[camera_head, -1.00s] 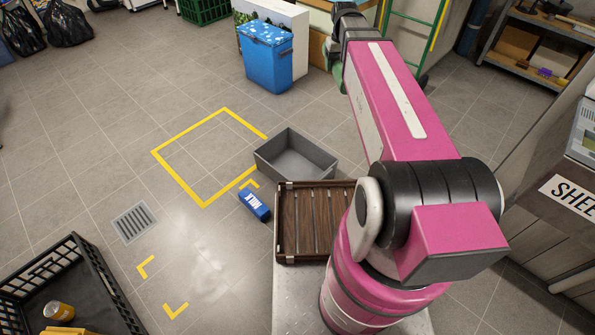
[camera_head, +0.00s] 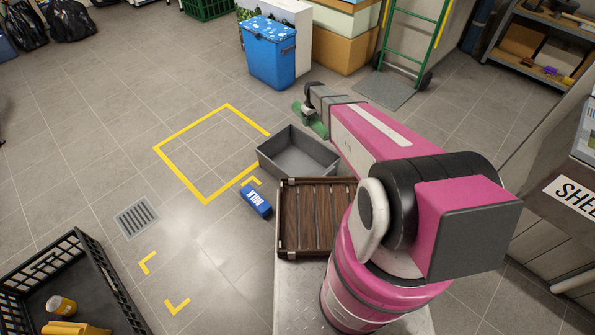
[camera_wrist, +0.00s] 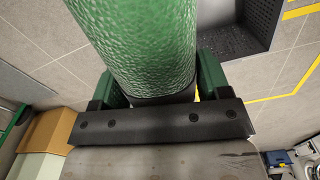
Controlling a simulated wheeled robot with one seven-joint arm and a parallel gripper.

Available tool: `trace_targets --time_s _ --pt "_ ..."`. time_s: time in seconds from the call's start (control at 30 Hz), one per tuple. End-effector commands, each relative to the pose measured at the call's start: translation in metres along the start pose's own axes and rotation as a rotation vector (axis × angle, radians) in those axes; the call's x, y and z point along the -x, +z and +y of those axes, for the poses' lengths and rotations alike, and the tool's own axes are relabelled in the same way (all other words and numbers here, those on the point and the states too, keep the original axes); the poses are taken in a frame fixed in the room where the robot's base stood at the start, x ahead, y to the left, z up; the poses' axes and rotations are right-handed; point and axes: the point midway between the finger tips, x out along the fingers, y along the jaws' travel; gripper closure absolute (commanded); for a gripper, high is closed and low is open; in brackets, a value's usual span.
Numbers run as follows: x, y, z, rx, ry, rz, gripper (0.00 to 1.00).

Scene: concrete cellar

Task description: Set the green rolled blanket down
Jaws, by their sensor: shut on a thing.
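The green rolled blanket (camera_wrist: 140,45) fills the upper middle of the wrist view, held between the two fingers of my gripper (camera_wrist: 165,85). In the head view the blanket (camera_head: 318,128) shows as a small green roll at the far end of my arm. My gripper (camera_head: 309,110) is shut on it there, partly hidden by the wrist. The blanket appears in the air just beyond the grey open bin (camera_head: 268,164). Its exact height above the floor cannot be told.
A yellow floor square (camera_head: 180,175) is bare inside. A wooden slatted tray (camera_head: 282,250) is near my base. A blue lidded bin (camera_head: 270,62) and green hand truck (camera_head: 388,55) stand behind; a black crate (camera_head: 100,262) is front left.

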Motion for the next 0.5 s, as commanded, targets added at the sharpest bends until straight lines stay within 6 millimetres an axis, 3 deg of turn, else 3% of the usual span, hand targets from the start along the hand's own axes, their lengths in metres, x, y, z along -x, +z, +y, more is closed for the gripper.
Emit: trace_targets --time_s 0.03,0.2,0.4,0.5 --pt "-0.029 -0.007 -0.002 0.023 -0.002 -0.004 0.65" --pt "-0.107 -0.011 -0.014 0.098 -0.002 -0.003 0.65" --pt "-0.172 -0.009 -0.028 0.162 -0.001 -0.002 0.65" --pt "-0.189 -0.008 -0.032 0.18 -0.001 -0.001 0.65"
